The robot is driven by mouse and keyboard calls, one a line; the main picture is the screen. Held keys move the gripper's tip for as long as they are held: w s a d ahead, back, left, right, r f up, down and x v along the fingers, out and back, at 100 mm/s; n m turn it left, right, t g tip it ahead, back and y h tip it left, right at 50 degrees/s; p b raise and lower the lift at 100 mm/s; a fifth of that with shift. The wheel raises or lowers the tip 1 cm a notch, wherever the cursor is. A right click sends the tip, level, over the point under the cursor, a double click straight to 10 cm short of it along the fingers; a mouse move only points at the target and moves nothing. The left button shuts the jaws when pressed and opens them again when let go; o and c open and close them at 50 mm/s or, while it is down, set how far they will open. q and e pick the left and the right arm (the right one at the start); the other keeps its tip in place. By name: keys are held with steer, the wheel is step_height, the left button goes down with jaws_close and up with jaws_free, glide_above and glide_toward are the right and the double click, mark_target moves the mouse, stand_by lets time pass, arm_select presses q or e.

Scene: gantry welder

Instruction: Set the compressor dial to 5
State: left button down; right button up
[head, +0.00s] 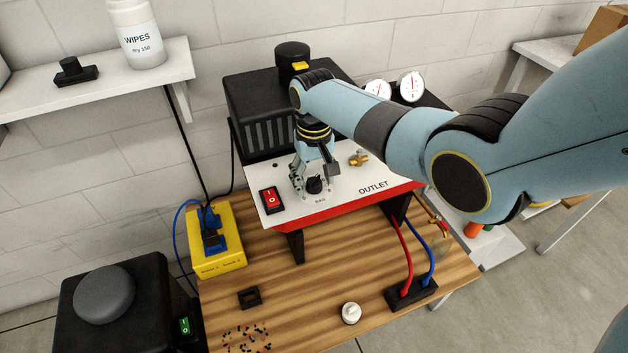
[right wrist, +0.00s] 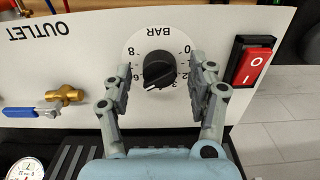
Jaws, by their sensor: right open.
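The compressor dial is a black round knob (right wrist: 158,70) on a white panel (head: 345,187), ringed by a BAR scale that appears upside down in the right wrist view. A pale mark on the knob points toward the picture's bottom, slightly left; the numerals there are too small to read surely. In the head view the knob (head: 314,186) sits left of the word OUTLET. My right gripper (right wrist: 160,68) is open, its fingers on either side of the knob. My left gripper is out of view.
A red rocker switch (head: 271,200) sits beside the dial, and a brass valve (head: 358,158) with a blue lever (right wrist: 18,112) on the other side. Two gauges (head: 411,87) stand behind.

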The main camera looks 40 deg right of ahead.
steer(key=shift+f, duration=0.25)
steer(key=c, duration=1.2)
steer(key=shift+o, duration=0.2)
steer(key=shift+n, duration=0.3)
steer(key=shift+n+p, duration=0.6)
steer(key=shift+n, duration=0.6)
steer(key=shift+n+p, duration=0.35)
steer(key=shift+n, duration=0.95)
